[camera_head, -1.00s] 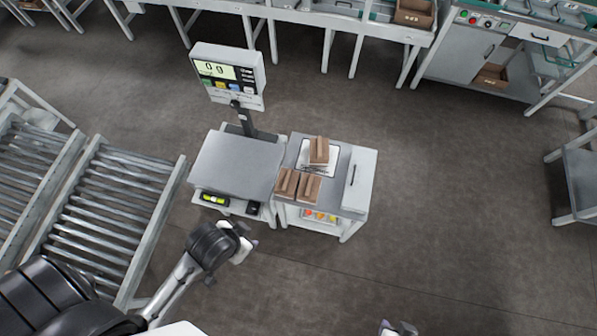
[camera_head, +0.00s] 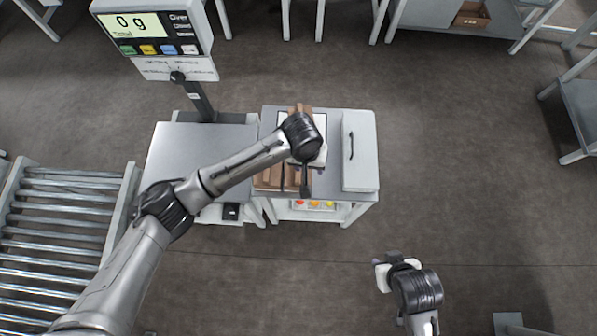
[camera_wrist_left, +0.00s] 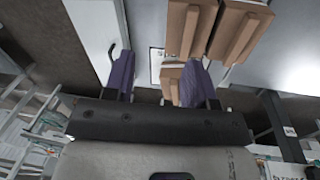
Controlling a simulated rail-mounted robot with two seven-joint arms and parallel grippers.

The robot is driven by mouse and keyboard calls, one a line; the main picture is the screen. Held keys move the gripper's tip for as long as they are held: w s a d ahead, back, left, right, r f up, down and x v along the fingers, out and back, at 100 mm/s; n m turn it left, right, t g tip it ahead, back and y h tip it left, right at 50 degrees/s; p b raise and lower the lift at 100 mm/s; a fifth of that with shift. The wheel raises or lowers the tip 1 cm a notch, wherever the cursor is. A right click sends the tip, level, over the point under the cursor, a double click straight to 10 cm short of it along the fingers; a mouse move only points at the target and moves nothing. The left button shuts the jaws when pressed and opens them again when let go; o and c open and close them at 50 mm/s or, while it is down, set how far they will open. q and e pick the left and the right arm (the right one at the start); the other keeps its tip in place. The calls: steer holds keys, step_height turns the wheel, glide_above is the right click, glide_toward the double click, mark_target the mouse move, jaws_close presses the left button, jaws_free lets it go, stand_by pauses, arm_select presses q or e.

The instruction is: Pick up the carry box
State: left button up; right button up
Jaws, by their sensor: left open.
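Three brown boxes with raised handle strips stand on the small bench. One box (camera_head: 299,108) is at the back on a white sheet, mostly hidden by my left wrist; two front boxes (camera_head: 268,178) stand side by side, partly covered. In the left wrist view, my left gripper (camera_wrist_left: 160,62) is open, its purple fingers apart. The single box (camera_wrist_left: 171,76) shows beside the right finger, partly hidden by it; contact cannot be told. The pair (camera_wrist_left: 188,28) is farther up that picture. My right gripper (camera_head: 388,270) is over the floor at front right; its jaws are unclear.
A weighing scale (camera_head: 205,145) with a display (camera_head: 140,25) on a post stands left of the boxes. A white unit with a handle (camera_head: 360,150) is at their right. A roller conveyor (camera_head: 70,240) lies at lower left. Floor is free to the right.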

arm_select(q)
steer(key=n+y+b, duration=0.2)
steer(key=b, duration=0.1)
glide_above(293, 178)
steer(key=w+d, duration=0.2)
step_height(293, 178, down, 2)
steer(key=f, duration=0.2)
steer(key=f+b, duration=0.1)
steer(key=f, duration=0.5)
steer(key=shift+w+f, duration=0.15)
steer(key=shift+w, duration=0.15)
steer(key=shift+w+a+f+b, duration=0.1)
steer(key=shift+f+b, duration=0.95)
steer(key=shift+f, duration=1.65)
arm_select(e)
step_height(293, 178, down, 7)
steer(key=shift+w+f, duration=0.15)
steer(key=shift+w, duration=0.05)
arm_select(q)
jaws_close()
